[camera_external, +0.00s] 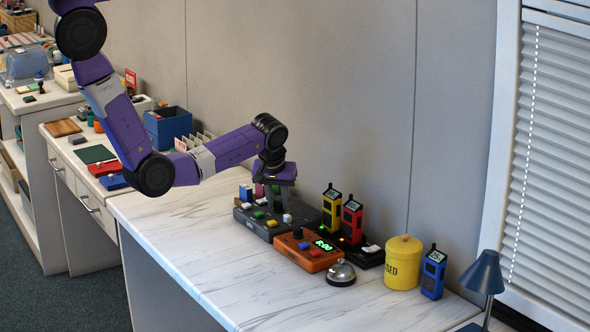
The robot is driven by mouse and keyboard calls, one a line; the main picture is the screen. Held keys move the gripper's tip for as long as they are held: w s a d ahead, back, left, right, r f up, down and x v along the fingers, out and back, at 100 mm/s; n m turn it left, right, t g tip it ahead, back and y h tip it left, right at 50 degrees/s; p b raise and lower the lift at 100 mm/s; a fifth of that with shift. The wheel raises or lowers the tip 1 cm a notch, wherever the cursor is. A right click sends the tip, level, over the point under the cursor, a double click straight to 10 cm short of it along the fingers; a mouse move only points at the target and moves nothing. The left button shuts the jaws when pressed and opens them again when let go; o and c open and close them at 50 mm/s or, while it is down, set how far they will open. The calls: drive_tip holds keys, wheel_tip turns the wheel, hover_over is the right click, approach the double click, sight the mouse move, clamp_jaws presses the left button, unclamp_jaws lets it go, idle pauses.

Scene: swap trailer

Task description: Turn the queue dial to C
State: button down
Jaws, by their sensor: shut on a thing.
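My gripper (277,208) points straight down over the dark grey control box (246,222) on the marble-patterned counter. Its fingers reach down to the top of the box and are shut on what appears to be the queue dial, which the fingers mostly hide. The dial's letters and pointer cannot be read from this view.
An orange box with a green display (308,258) stands in front of the grey box. A silver bell (341,272), a yellow radio (332,208) and a red radio (351,221) in a charger, a yellow canister (402,264) and a blue radio (433,273) are nearby. The counter's left front is clear.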

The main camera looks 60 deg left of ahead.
drive_tip(key=m+h+p, duration=0.1)
drive_tip(key=m, duration=0.2)
drive_tip(key=m+t+h+p, duration=0.1)
drive_tip(key=m+p, duration=0.1)
drive_tip(key=m, duration=0.1)
drive_tip(key=shift+s+a+r, duration=0.1)
drive_tip(key=shift+a, duration=0.1)
drive_tip(key=m+h, duration=0.2)
drive_tip(key=m, duration=0.4)
drive_tip(key=shift+a+p, duration=0.1)
drive_tip(key=shift+p, duration=0.2)
drive_tip(key=shift+m, duration=0.3)
drive_tip(key=c, duration=1.2)
unclamp_jaws()
drive_tip(key=shift+b+v, duration=0.45)
drive_tip(key=shift+v, duration=3.35)
drive_tip(key=shift+a, duration=0.2)
